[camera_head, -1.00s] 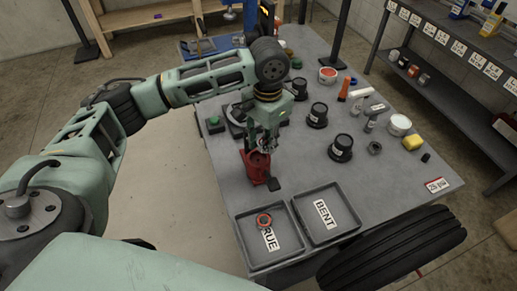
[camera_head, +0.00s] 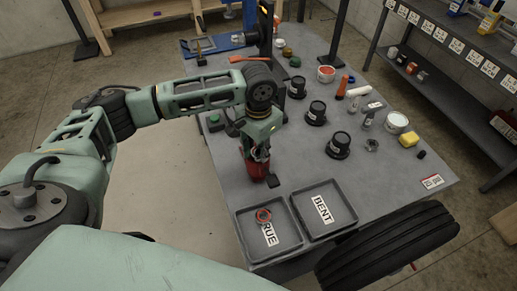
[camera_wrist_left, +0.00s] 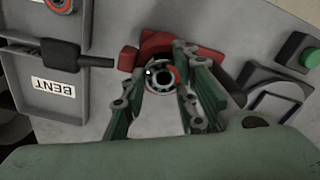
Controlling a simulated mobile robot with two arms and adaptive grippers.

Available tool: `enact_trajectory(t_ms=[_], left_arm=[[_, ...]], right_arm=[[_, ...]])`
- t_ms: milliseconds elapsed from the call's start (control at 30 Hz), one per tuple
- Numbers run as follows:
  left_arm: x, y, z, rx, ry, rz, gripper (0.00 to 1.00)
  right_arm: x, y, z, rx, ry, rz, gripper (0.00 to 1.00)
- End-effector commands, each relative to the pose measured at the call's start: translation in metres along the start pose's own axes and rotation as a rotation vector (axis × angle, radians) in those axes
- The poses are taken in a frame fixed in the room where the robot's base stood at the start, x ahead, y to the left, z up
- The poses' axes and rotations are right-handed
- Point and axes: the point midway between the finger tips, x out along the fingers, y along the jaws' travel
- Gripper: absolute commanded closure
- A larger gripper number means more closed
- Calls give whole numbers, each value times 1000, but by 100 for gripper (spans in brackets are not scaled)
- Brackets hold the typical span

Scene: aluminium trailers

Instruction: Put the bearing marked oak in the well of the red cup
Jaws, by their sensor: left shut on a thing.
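The red cup (camera_head: 256,168) stands on the grey table near its left edge, with a black lever at its front right. It also shows in the left wrist view (camera_wrist_left: 160,42), behind the fingertips. My left gripper (camera_head: 259,154) points down at the mouth of the cup and hides the well in the head view. In the left wrist view my left gripper (camera_wrist_left: 163,80) is shut on a small ring-shaped bearing (camera_wrist_left: 162,78), which lines up with the cup's mouth. I cannot read a mark on it or tell how deep it sits. My right gripper is not in view.
A tray marked TRUE (camera_head: 252,243) holds a red-ringed bearing (camera_head: 264,215). An empty tray marked BENT (camera_head: 335,225) stands beside it. Several black labelled cups (camera_head: 338,145) stand to the right. A green button (camera_head: 214,119) lies left of the gripper. A tyre (camera_head: 388,250) is at the front.

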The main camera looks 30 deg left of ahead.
Motion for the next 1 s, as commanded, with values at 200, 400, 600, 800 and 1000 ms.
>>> enact_trajectory(t_ms=[200, 400, 600, 800, 1000], left_arm=[[18, 4, 7, 1, -22, 8, 100], [20, 4, 7, -1, -21, 9, 63], [20, 5, 7, 1, -23, 10, 54], [19, 4, 7, 3, -23, 9, 54], [18, 4, 8, 3, -24, 8, 54]], right_arm=[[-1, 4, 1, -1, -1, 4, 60], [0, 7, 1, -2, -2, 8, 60], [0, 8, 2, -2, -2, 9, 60], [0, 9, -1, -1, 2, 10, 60], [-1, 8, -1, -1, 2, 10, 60]])
